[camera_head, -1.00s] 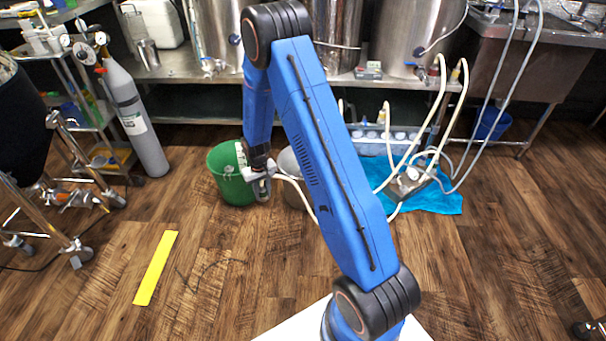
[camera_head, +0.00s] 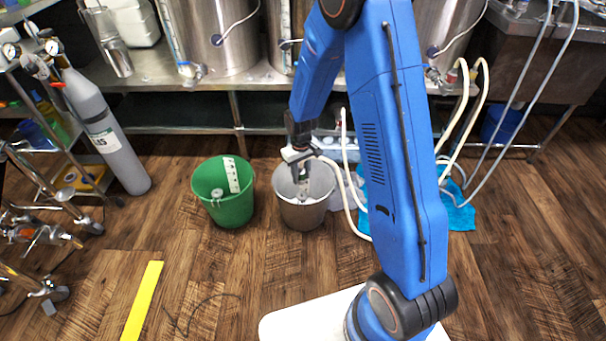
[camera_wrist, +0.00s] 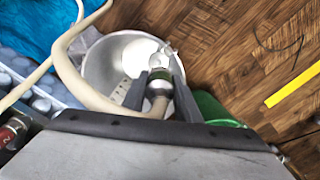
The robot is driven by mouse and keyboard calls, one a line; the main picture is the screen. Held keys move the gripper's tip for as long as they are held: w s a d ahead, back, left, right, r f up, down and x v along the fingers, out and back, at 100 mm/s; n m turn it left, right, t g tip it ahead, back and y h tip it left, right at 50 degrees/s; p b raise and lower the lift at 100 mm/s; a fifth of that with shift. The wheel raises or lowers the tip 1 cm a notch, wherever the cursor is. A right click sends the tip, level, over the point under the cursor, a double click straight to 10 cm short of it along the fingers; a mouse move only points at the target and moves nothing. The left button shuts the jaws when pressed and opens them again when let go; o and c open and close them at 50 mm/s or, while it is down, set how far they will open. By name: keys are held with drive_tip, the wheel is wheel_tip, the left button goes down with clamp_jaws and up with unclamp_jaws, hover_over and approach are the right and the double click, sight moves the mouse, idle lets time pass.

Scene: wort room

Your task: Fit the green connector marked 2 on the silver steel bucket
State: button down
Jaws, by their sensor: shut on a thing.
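The silver steel bucket (camera_head: 300,215) stands on the floor in front of the bench. My gripper (camera_head: 302,180) is over its mouth, pointing down. In the wrist view my gripper (camera_wrist: 158,82) is shut on a connector with a green band (camera_wrist: 159,86), a pale hose trailing left from it. The steel bucket's rim (camera_wrist: 92,68) shows around and behind the fingers. I cannot read a number on the connector. Whether it touches the bucket cannot be told. A pale perforated strip (camera_wrist: 121,91) shows inside the bucket.
A green bucket (camera_head: 232,208) with a white strip stands just left of the steel one. A blue cloth (camera_head: 460,214) and pale hoses (camera_head: 470,110) lie to the right.

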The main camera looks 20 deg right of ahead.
drive_tip(key=shift+d+f, duration=0.2)
drive_tip(key=shift+d, duration=0.05)
drive_tip(key=shift+f, duration=0.55)
hover_over(302, 192)
drive_tip(key=shift+s+f, duration=0.1)
drive_tip(key=shift+f, duration=2.15)
drive_tip(key=shift+f, duration=1.35)
drive_tip(key=c, duration=1.3)
unclamp_jaws()
drive_tip(key=shift+o, duration=0.2)
drive_tip(key=shift+r, duration=0.1)
